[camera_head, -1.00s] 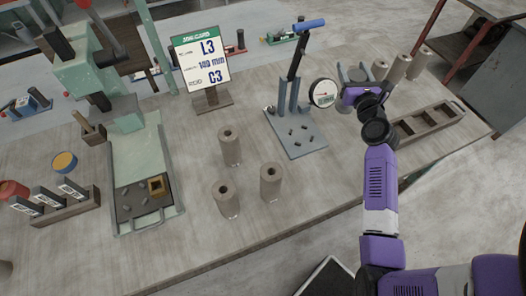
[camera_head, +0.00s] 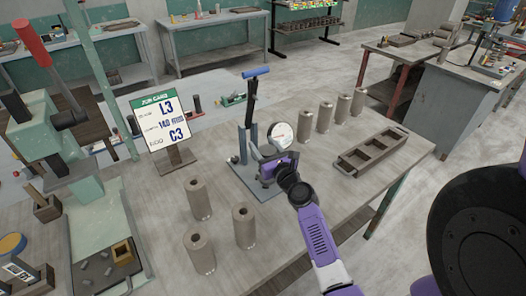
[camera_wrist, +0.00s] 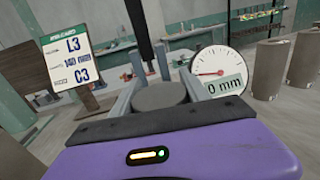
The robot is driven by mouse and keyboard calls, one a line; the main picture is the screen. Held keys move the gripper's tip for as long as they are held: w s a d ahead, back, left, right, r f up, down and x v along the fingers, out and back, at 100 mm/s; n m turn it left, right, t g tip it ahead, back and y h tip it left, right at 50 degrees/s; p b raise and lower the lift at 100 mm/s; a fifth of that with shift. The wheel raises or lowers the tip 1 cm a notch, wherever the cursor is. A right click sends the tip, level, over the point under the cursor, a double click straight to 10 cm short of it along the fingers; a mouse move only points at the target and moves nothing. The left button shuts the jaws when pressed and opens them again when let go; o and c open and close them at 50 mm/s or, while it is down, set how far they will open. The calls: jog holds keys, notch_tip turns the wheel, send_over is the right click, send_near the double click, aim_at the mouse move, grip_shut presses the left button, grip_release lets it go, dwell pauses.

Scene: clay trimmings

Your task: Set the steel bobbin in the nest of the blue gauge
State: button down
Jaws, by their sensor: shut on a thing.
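The blue gauge stands mid-table in the head view, with a blue-grey base (camera_head: 262,192), two uprights, a blue-handled lever (camera_head: 257,72) and a round white dial (camera_head: 281,133). My gripper (camera_head: 272,166) is at the gauge's front right side, over its base. It is shut on the steel bobbin, whose round grey top (camera_wrist: 160,96) shows between the fingers in the wrist view. The gauge uprights stand just beyond it. The dial (camera_wrist: 217,72) beside it has a readout of 0 mm. The nest and the bobbin's underside are hidden, so I cannot tell whether they touch.
Three brown hollow cylinders (camera_head: 199,200) stand left of and in front of the gauge; several more (camera_head: 325,117) stand behind right. A compartment tray (camera_head: 370,150) lies to the right. A card (camera_head: 160,120) reads L3, 140 mm, C3. A green press (camera_head: 40,130) is at left.

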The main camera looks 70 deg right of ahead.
dwell(0.3)
jog(key=c, duration=0.6)
grip_release()
jog(key=shift+f, duration=0.15)
jog(key=shift+o, duration=0.2)
jog(key=shift+s+d+r, duration=0.1)
jog(key=shift+r, duration=0.1)
jog(key=b+v, duration=0.2)
jog(key=v, duration=1)
jog(key=shift+f, duration=0.1)
